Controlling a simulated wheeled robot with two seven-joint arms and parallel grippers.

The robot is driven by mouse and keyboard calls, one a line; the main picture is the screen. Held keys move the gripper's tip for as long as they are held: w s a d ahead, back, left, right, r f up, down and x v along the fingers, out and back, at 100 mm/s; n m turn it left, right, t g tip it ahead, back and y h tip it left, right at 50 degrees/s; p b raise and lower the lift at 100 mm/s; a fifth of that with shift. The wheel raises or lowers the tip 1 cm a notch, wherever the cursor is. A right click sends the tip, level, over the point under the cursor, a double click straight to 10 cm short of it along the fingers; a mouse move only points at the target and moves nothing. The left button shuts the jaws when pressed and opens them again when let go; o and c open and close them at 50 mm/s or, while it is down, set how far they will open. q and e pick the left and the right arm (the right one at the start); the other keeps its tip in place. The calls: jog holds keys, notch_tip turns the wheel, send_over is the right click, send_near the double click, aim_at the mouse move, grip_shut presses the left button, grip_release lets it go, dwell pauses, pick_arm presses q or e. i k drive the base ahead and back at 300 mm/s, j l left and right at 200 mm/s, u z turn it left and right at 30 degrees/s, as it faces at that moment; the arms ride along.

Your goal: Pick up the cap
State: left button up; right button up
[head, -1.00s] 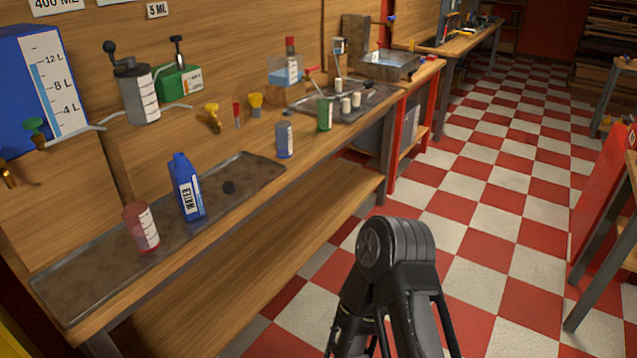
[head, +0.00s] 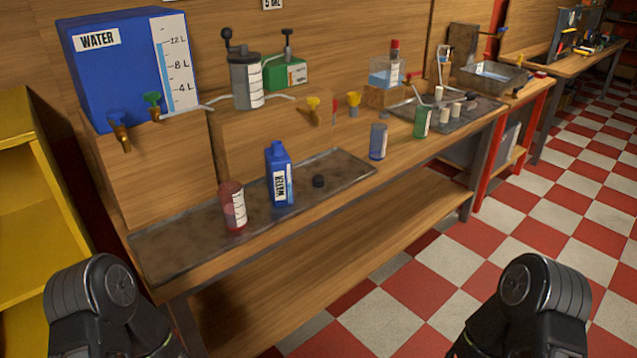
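A red translucent measuring cup (head: 232,206) stands on the tray left of the bottle. Parts of both my arms show at the bottom left and bottom right of the head view. Neither gripper's fingers are in the picture.
A large blue water tank (head: 125,65) with taps stands at the back left. A blue cup (head: 378,141) and a green cup (head: 423,121) stand right of the tray. A yellow shelf (head: 30,200) is at the left. Checkered floor (head: 400,290) is open in front of the bench.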

aim_at(317, 180)
jog(key=l+u, duration=0.1)
jog(key=u, duration=0.7)
jog(key=i+l+u, duration=0.1)
jog(key=l+u, duration=0.95)
jog(key=l, duration=0.2)
jog(key=k+l+u, duration=0.1)
jog(key=l, duration=0.55)
jog(key=k+l, duration=0.1)
jog(key=l, duration=0.55)
jog(key=u, duration=0.05)
